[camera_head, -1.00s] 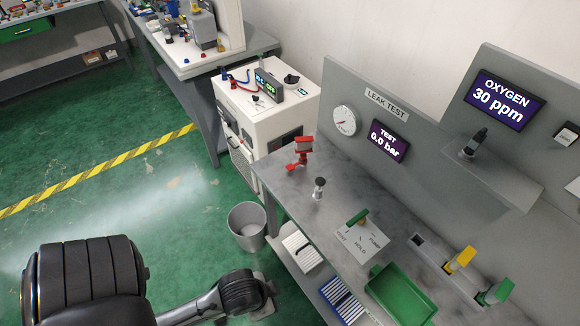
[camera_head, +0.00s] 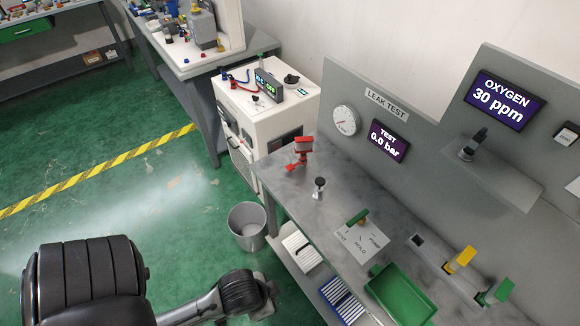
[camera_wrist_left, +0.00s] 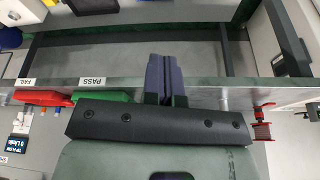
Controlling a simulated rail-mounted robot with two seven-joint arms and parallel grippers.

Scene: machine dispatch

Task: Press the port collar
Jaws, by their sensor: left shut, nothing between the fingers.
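A small upright metal fitting with a dark top (camera_head: 319,188) stands on the grey leak test bench (camera_head: 365,207). It may be the port; I cannot make out its collar. A red clamp-like device (camera_head: 302,152) stands just behind it at the bench's far end. In the left wrist view, my left gripper (camera_wrist_left: 164,62) has its dark fingers together, with nothing between them. It is at the edge of a bench, with a red device (camera_wrist_left: 262,130) apart from it to the right. In the head view my left gripper is out of frame, and my right gripper shows nowhere.
A green tray (camera_head: 400,298), a yellow-handled part (camera_head: 460,260) and a green-handled part (camera_head: 496,291) are on the bench. A grey bin (camera_head: 247,226) and a white machine (camera_head: 265,105) stand beside it. Green floor (camera_head: 130,190) is clear to the left. The test display (camera_head: 388,141) reads 0.0 bar.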

